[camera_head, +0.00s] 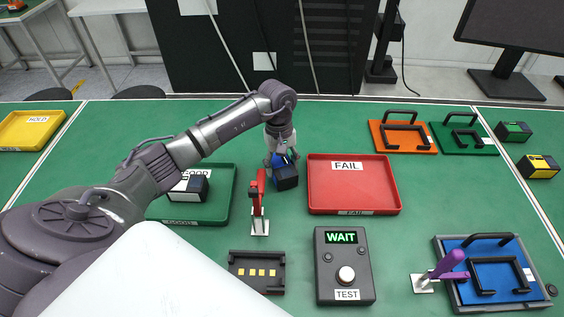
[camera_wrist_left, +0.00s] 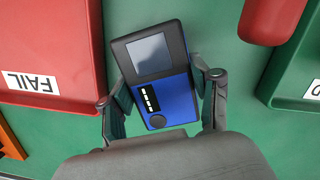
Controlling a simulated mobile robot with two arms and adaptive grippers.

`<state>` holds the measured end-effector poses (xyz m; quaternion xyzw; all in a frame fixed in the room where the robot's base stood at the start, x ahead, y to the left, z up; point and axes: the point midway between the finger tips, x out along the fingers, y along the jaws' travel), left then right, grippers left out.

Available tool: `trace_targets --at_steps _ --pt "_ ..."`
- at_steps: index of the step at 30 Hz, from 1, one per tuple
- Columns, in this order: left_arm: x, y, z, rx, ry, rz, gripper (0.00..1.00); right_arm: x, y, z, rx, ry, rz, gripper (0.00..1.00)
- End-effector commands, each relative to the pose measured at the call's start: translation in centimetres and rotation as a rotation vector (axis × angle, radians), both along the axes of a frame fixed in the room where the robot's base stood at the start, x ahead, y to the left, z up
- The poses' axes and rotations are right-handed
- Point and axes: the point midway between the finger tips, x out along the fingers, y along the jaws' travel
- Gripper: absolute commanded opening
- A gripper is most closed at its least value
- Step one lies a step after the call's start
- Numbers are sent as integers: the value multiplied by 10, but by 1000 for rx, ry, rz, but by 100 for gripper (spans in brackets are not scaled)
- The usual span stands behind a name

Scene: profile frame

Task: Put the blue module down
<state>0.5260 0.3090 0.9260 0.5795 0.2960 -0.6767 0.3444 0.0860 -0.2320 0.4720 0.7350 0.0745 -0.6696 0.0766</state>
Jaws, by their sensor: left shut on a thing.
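The blue module (camera_head: 287,180), with a black end, is between the green GOOD tray (camera_head: 224,205) and the red FAIL tray (camera_head: 353,191) in the head view. My left gripper (camera_head: 282,160) comes down on it from behind and is shut on it. In the left wrist view the blue module (camera_wrist_left: 170,102) shows its grey screen and a round button, with a finger of my left gripper (camera_wrist_left: 163,98) on each side. I cannot tell whether its underside touches the green table. My right gripper is not in view.
A red-handled clamp (camera_head: 258,203) stands just in front of the module. A black fixture (camera_head: 257,286) and the tester (camera_head: 344,266) reading WAIT are nearer. Another module (camera_head: 197,187) lies in the GOOD tray. A purple-handled clamp (camera_head: 446,266) stands by a blue plate (camera_head: 505,279) at right.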

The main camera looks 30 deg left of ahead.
Motion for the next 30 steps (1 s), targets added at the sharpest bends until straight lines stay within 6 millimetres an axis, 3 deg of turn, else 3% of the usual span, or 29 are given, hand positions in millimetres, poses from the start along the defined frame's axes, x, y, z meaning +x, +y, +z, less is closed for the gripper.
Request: trace_targets --at_steps 10,11,15,24,30 --pt "1 0 -4 0 -2 0 19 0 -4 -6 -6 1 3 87" --pt "0 0 -3 0 -1 0 67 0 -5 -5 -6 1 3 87" --pt "0 0 -2 -1 -1 0 87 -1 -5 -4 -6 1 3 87" --pt "0 0 -1 -1 -1 0 87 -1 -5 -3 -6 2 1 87" --pt "3 3 15 1 -6 1 87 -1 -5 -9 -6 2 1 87"
